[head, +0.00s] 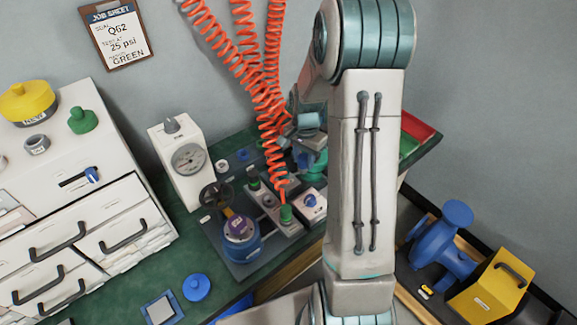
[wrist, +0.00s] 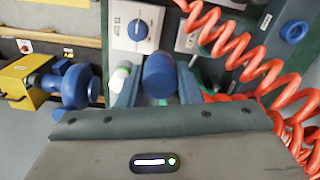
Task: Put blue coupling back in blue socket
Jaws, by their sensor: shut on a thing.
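The blue coupling (wrist: 160,75) is a dark blue cylinder between the two fingers of my gripper (wrist: 157,88) in the wrist view, and the gripper is shut on it. In the head view my gripper (head: 304,150) is small and partly hidden by my arm, above the back right of the test panel (head: 228,262). A round blue piece (wrist: 293,31) sits on a dark surface to the right in the wrist view. A small blue ring (head: 243,155) lies at the back of the panel in the head view. I cannot tell which is the blue socket.
Orange coiled hoses (head: 265,95) hang beside my gripper and cross the wrist view's right side. A gauge box (head: 183,160) is left, a blue pump (head: 445,240) right.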

